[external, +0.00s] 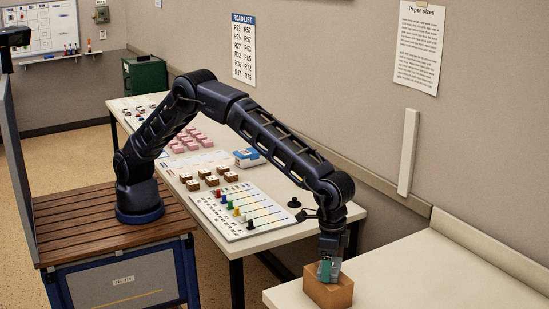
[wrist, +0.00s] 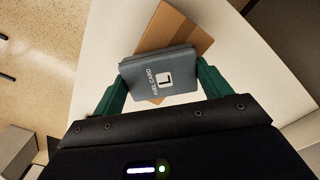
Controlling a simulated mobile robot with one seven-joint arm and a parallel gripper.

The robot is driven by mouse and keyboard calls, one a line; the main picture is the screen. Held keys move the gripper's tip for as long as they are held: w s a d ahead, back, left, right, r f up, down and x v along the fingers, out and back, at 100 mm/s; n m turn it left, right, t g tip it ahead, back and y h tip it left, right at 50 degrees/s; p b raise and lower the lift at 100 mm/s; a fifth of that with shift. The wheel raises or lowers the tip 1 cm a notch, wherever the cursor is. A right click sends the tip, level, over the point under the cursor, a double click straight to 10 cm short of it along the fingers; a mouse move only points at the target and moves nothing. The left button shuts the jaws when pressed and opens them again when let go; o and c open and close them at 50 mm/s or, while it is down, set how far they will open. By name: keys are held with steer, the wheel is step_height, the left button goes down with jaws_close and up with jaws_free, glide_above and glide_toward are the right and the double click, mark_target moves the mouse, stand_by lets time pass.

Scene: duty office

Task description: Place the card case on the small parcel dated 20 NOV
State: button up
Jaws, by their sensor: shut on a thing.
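My gripper (external: 329,268) is shut on the card case (wrist: 160,77), a flat grey-blue case with a white square mark and lettering. In the wrist view, the green fingers of my gripper (wrist: 160,85) grip it at its left and right edges. A brown cardboard parcel (external: 328,291) stands on the near right table, right below my gripper. In the wrist view the parcel (wrist: 176,28) shows behind the case, turned at an angle to it and partly covered by it. No date on it is readable. I cannot tell whether the case touches the parcel.
The near right table (external: 420,270) is otherwise clear. A longer table behind holds a board with coloured pegs (external: 244,212), several small brown blocks (external: 212,181), pink blocks (external: 188,140) and a blue-and-white box (external: 249,158). The wall runs along the back.

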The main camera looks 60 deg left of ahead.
steer(key=shift+f, duration=0.1)
steer(key=o, duration=1)
step_height(320, 180, up, 12)
steer(key=shift+r, duration=0.15)
steer(key=shift+w, duration=0.1)
